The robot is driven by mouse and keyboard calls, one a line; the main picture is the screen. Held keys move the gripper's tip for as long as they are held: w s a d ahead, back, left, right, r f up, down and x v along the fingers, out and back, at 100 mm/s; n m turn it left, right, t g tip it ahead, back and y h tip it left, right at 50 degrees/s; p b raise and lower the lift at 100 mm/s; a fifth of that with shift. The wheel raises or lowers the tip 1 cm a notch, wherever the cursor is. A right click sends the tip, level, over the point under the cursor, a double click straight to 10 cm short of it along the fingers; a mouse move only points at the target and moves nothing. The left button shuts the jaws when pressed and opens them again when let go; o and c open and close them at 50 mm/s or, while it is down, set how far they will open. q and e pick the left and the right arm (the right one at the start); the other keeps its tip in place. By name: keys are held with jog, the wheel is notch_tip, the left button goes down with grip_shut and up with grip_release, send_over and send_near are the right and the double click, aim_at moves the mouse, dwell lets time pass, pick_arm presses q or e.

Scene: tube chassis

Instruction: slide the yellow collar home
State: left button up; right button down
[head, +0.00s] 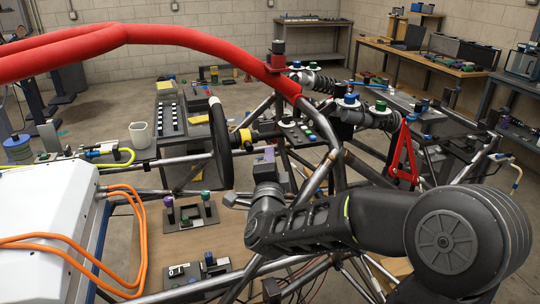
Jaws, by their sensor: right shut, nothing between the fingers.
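The yellow collar (246,137) sits on the dark steering column (266,133), just right of the black steering wheel (222,140). The column passes through it, and the wheel rim partly hides that area. Whether the collar is fully seated cannot be told at this size. My right arm comes in from the right, and its gripper (234,200) is below the collar and apart from it. Its pale fingers are small in view, shut and empty. My left gripper is not in view.
Chassis tubes (335,160) stand close to my right arm. A red padded bar (190,38) crosses above the wheel. A white box (50,225) with orange cables (130,240) fills the lower left. A board with knobs (190,212) lies below the wheel.

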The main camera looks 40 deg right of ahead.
jog(key=v, duration=0.5)
jog(key=shift+s+d+b, duration=0.1)
jog(key=shift+d+b, duration=0.1)
jog(key=shift+b, duration=0.1)
